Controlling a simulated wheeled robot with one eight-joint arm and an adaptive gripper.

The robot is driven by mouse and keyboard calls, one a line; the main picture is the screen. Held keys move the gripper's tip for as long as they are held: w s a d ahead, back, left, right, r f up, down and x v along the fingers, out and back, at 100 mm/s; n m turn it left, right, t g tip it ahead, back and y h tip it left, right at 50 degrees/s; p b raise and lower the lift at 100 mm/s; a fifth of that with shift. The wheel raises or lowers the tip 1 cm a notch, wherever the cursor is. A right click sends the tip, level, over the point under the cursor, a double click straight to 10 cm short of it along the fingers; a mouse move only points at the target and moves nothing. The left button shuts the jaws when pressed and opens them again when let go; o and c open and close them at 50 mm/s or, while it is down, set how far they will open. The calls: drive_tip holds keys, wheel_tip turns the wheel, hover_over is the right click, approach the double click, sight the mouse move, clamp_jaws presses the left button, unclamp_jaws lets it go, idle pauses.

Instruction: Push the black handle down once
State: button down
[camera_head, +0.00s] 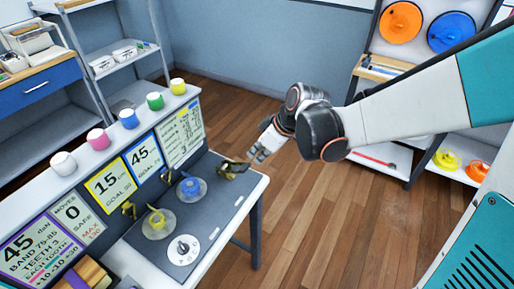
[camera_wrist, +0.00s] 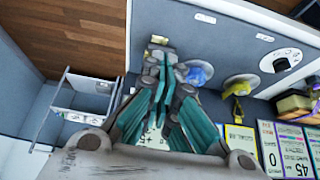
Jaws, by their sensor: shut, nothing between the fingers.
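A small dark device with yellowish parts (camera_head: 233,169) sits at the right end of the bench top; its black part looks like the handle, but it is too small to be sure. My gripper (camera_head: 257,156) is just right of it and above the bench edge, and I cannot tell whether they touch. In the wrist view my gripper (camera_wrist: 167,72) has its teal fingers together with nothing between them. A small yellowish part (camera_wrist: 158,40) shows just beyond the fingertips, and the fingers hide much of what lies behind them.
The bench (camera_head: 215,225) also holds a blue piece (camera_head: 190,187) and a yellow piece (camera_head: 157,222) on clear discs, and a white dial (camera_head: 183,250). Sign boards (camera_head: 145,155) stand along its back, with coloured knobs on top. Open floor (camera_head: 300,215) lies to the right.

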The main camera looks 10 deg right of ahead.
drive_tip(key=v, duration=0.2)
drive_tip(key=p+v, duration=0.1)
drive_tip(key=v, duration=0.1)
drive_tip(key=shift+s+d+f, duration=0.15)
drive_tip(key=shift+s+d, duration=0.1)
drive_tip(key=shift+s, duration=0.15)
